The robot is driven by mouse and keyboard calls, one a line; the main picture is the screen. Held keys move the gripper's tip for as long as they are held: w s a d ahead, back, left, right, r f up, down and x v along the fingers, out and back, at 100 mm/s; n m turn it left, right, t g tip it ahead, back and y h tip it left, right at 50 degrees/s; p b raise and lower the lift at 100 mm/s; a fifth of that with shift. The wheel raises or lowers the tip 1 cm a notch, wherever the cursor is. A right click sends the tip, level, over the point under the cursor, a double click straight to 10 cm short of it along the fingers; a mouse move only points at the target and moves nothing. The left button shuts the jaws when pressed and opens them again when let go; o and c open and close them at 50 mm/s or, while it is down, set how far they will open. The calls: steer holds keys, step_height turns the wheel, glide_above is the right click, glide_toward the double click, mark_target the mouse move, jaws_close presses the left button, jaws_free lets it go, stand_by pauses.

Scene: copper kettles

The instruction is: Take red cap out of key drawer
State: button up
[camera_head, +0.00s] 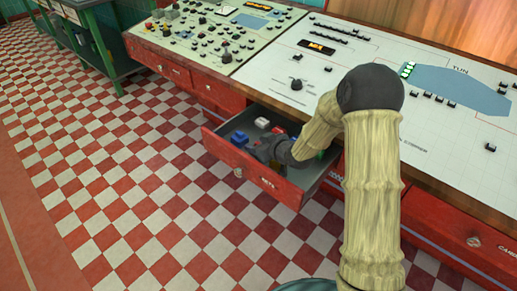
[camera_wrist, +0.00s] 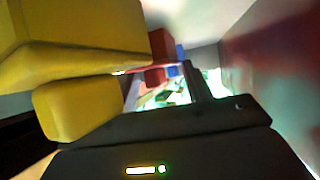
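The key drawer (camera_head: 285,190) is pulled open, with a red front and a grey inside. My gripper (camera_head: 262,151) is down inside it, among small coloured caps. A red cap (camera_head: 278,130) shows just behind my gripper in the head view. In the wrist view, red blocks (camera_wrist: 155,77) lie beyond a dark finger (camera_wrist: 196,82) of my gripper, to its left. I cannot tell whether the fingers touch anything, as their tips are small and partly hidden.
A blue cap (camera_head: 239,138) and a white cap (camera_head: 262,122) lie in the drawer's left part. Large yellow blocks (camera_wrist: 85,35) fill the wrist view's left. The drawer's red side wall (camera_wrist: 270,65) is close on the right. The control desk (camera_head: 300,70) overhangs the drawer's back.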

steer(key=c, duration=0.5)
steer(key=shift+r, duration=0.1)
steer(key=shift+c, duration=0.2)
step_height(320, 180, up, 10)
steer(key=p, duration=0.2)
steer(key=shift+p, duration=0.3)
